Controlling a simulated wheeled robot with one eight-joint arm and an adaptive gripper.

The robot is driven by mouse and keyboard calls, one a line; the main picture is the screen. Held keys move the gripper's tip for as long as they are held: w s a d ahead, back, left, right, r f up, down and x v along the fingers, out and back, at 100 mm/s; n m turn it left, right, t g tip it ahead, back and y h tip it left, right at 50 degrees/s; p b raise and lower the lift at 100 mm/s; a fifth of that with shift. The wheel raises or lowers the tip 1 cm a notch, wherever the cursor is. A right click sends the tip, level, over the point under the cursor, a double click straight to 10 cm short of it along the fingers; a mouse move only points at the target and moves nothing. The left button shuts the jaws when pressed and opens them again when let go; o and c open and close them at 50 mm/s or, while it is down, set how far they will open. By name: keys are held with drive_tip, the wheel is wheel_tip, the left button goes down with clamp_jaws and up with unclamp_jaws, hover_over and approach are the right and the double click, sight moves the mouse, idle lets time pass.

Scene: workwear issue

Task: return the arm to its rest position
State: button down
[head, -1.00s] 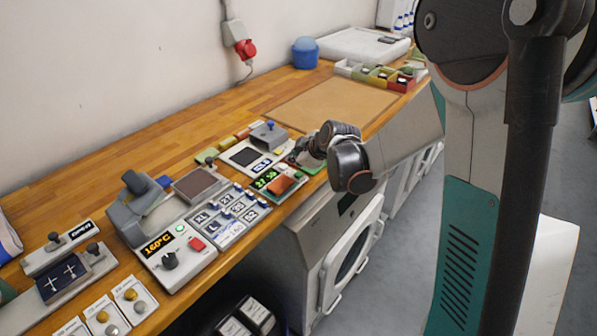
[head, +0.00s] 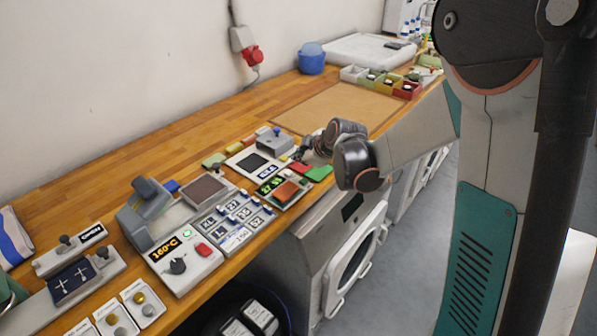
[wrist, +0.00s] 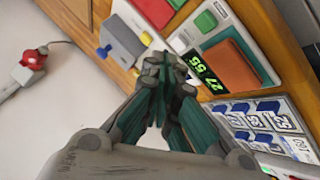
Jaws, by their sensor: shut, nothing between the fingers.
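My gripper (head: 303,156) is at the far end of my arm, low over the bench beside the timer unit, small and partly lost among the devices in the head view. In the wrist view, my gripper (wrist: 170,68) has its fingertips together with nothing between them. Below the fingers lies a device with a green-lit display (wrist: 207,73) and a brown-orange pad (wrist: 232,66). The same display (head: 270,185) shows in the head view. I cannot tell the exact height of the fingertips above the bench.
The wooden bench (head: 95,210) runs along the wall. A heat press (head: 150,210) with a 160°C display and a grey block with a blue knob (head: 273,142) stand near my gripper. A brown mat (head: 340,108), small coloured bins (head: 380,80) and a blue tub (head: 311,62) are farther back.

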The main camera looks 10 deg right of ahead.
drive_tip(key=shift+r, duration=0.1)
drive_tip(key=s+r+m+g+h, duration=0.1)
drive_tip(key=s+r+m, duration=0.2)
drive_tip(key=s+r, duration=0.35)
drive_tip(key=s+r+m, duration=0.3)
drive_tip(key=s, duration=0.6)
drive_tip(key=s+m+h, duration=0.1)
drive_tip(key=s+m, duration=0.5)
drive_tip(key=s, duration=1.1)
drive_tip(key=shift+s+d+m+g+h, duration=0.3)
drive_tip(key=shift+s+d+g+h, duration=0.1)
